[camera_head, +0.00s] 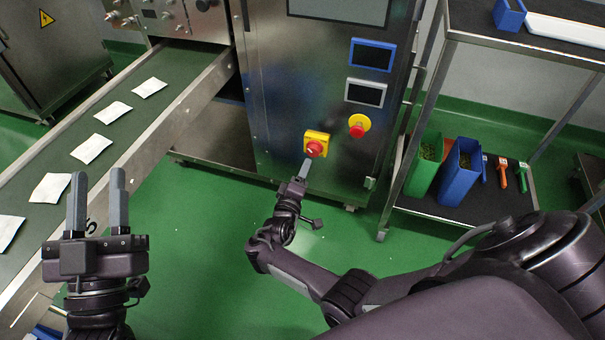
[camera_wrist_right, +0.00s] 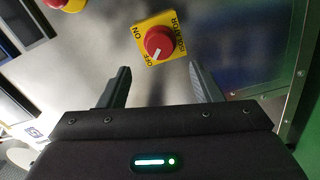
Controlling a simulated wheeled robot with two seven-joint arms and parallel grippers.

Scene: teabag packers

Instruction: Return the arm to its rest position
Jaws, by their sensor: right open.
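My right gripper (camera_head: 305,170) is stretched out toward the front of the steel machine (camera_head: 285,95). It is just below a red rotary knob (camera_head: 314,148) on a yellow isolator plate (camera_head: 318,136). In the right wrist view my right gripper (camera_wrist_right: 160,85) is open and empty, and the red knob (camera_wrist_right: 158,43) shows beyond and between its fingers, with its white mark pointing toward OFF. My left gripper (camera_head: 96,195) is upright at the left beside the conveyor, its two fingers apart with nothing between them.
A green conveyor (camera_head: 120,125) carries several white teabag packets. A red emergency button (camera_head: 357,126) sits right of the knob. A shelf rack (camera_head: 470,215) at the right holds a green bin (camera_head: 424,165), a blue bin (camera_head: 459,172) and hand tools. Green floor is clear below my right arm.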

